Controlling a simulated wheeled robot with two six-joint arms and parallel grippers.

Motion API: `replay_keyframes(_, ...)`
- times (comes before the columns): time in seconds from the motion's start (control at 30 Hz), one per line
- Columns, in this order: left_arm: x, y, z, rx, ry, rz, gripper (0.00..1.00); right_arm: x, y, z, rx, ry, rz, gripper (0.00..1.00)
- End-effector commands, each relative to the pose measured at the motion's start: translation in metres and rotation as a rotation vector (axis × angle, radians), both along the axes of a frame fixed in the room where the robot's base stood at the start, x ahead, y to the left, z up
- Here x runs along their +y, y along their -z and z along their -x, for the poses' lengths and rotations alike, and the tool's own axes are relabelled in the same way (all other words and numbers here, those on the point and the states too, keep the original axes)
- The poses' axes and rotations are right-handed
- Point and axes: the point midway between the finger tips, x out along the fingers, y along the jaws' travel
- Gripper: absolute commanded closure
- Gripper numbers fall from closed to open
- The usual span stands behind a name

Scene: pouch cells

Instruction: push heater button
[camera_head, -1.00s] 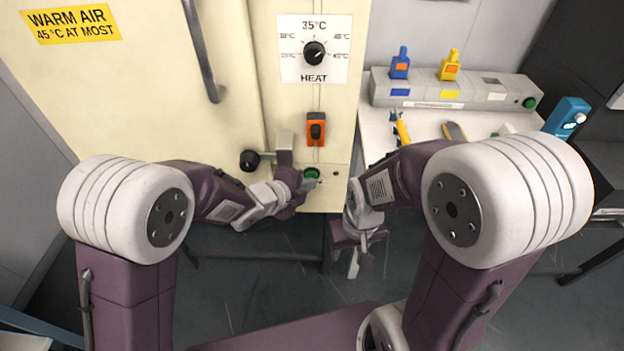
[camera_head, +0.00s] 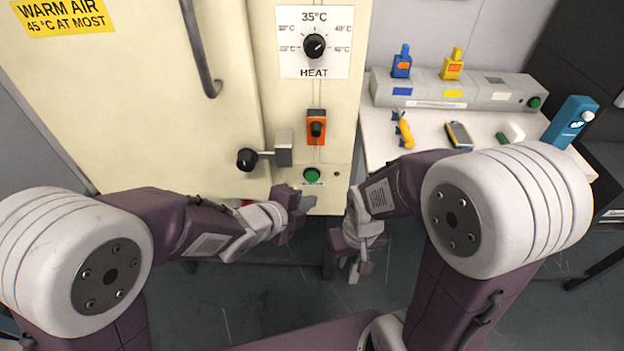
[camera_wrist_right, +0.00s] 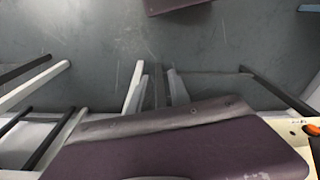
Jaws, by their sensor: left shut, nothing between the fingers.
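The green round button (camera_head: 312,175) sits low on the front of the cream heater cabinet (camera_head: 230,130), below an orange switch (camera_head: 316,127). It is in full view in the head view. My left gripper (camera_head: 306,203) is shut and empty. It is just below the button in the picture and apart from it. My right gripper (camera_head: 358,268) hangs low beside the cabinet, right of my left one. In the right wrist view, its two fingers (camera_wrist_right: 157,88) stand apart with nothing between them.
A heat dial (camera_head: 314,46) is above the switch. A dark-knobbed handle (camera_head: 247,159) sticks out left of the button. At right, a white table (camera_head: 480,125) holds a grey box with blue and yellow plugs, tools and a blue device. Dark floor is free below.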

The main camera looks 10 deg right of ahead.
Motion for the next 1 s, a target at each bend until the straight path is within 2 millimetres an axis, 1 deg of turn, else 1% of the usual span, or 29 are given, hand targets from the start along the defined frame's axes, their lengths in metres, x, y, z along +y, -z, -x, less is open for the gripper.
replay_keyframes(0.03,0.0000,0.0001,0.0000,0.000,0.000,0.000,1.00,0.0000,0.0000,0.0000,0.000,0.000,0.000,0.93)
replay_keyframes(0.07,0.0000,0.0002,0.0000,0.000,0.000,0.000,1.00,0.0000,0.0000,0.0000,0.000,0.000,0.000,1.00)
replay_keyframes(1.0,-0.0001,0.0005,0.0000,0.001,0.000,-0.001,1.00,0.0000,0.0000,0.0000,0.000,0.000,0.000,1.00)
